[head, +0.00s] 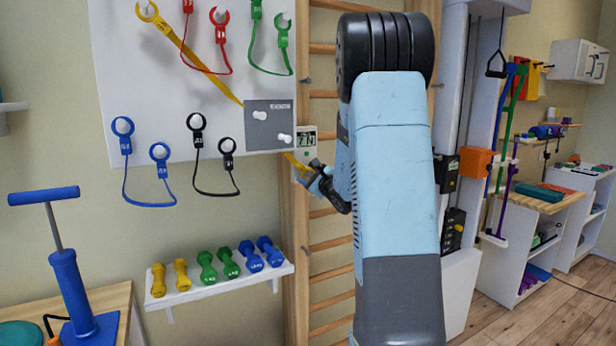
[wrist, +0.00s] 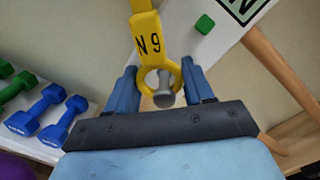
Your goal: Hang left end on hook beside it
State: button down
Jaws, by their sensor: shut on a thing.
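A yellow band (head: 195,60) hangs from a peg at the top left of the white board and slants down right to a grey plate (head: 268,122). The plate bears two white pegs (head: 286,138). A short yellow stretch (head: 293,160) shows between the plate and my gripper (head: 322,184). In the wrist view my gripper (wrist: 160,78) is shut on a yellow end ring (wrist: 146,80) with a tag marked N 9. A grey round-ended peg (wrist: 163,92) shows through the ring; I cannot tell whether the ring is around it or only in front.
Red, green, blue and black bands hang on the board (head: 100,80). A small gauge (head: 306,141) sits on the wooden post beside the plate. A shelf (head: 215,288) of dumbbells is below. Wall bars stand behind my arm.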

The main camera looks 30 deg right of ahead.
jog(key=shift+f, duration=0.1)
dwell(0.3)
jog(key=shift+d+f, duration=0.15)
jog(key=shift+d, duration=0.2)
dwell(0.5)
jog(key=shift+s+d, duration=0.1)
jog(key=shift+s, duration=0.1)
jog(key=shift+s, duration=2.1)
jog(key=shift+s, duration=0.1)
jog(key=s, duration=0.9)
jog(key=shift+s, duration=0.2)
jog(key=a+r+n, duration=0.9)
jog(key=a+r, duration=0.8)
jog(key=shift+r+g, duration=0.15)
jog(key=shift+g, duration=0.25)
dwell(0.6)
